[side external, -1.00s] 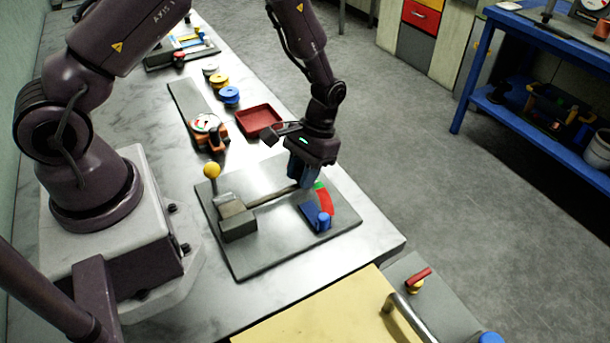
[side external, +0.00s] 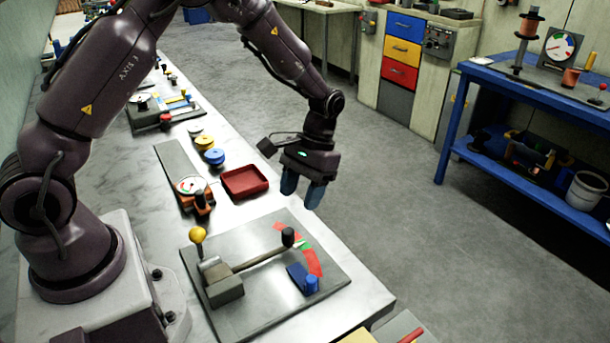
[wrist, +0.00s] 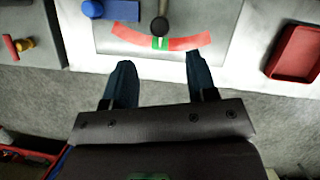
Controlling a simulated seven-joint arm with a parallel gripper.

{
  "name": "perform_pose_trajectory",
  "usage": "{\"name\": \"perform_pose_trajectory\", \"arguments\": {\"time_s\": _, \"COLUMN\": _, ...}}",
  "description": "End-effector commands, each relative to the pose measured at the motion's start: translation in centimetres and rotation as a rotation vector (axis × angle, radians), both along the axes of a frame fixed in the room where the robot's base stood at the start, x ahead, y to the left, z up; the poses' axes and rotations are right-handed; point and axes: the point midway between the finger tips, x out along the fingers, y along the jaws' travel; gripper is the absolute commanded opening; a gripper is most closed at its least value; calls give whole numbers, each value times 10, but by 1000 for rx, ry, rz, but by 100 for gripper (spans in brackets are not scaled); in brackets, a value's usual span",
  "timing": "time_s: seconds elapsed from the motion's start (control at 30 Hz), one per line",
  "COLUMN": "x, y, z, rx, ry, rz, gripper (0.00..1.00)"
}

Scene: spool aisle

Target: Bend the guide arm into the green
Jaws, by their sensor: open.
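The guide arm (side external: 262,259) is a thin grey bar on a grey plate (side external: 250,319), running from a block (side external: 226,291) to an upright black knob (side external: 288,237). The knob also shows in the wrist view (wrist: 158,26). The bar's outer end points at the green band (side external: 306,245), which lies between two red bands on the arc. In the wrist view the green (wrist: 160,43) sits directly below the knob. My gripper (side external: 302,190) is open and empty, raised above and beyond the arc, apart from the knob. Its fingers (wrist: 160,80) straddle empty space in the wrist view.
A yellow-knobbed lever (side external: 198,236) stands at the block. A blue block (side external: 303,279) sits beside the arc. A red tray (side external: 244,181), spools (side external: 209,150) and a dial gauge (side external: 192,188) stand farther up the bench. Open floor lies to the right.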

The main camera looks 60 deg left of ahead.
Motion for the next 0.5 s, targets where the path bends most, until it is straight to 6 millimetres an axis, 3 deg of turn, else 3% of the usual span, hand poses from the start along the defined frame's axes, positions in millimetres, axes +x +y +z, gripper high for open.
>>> {"name": "perform_pose_trajectory", "arguments": {"time_s": 0.2, "x": 11, "y": 3, "z": 27, "rx": 1, "ry": -2, "rz": 0, "gripper": 52}}
{"name": "perform_pose_trajectory", "arguments": {"time_s": 0.5, "x": 13, "y": 4, "z": 33, "rx": 0, "ry": 0, "rz": 0, "gripper": 52}}
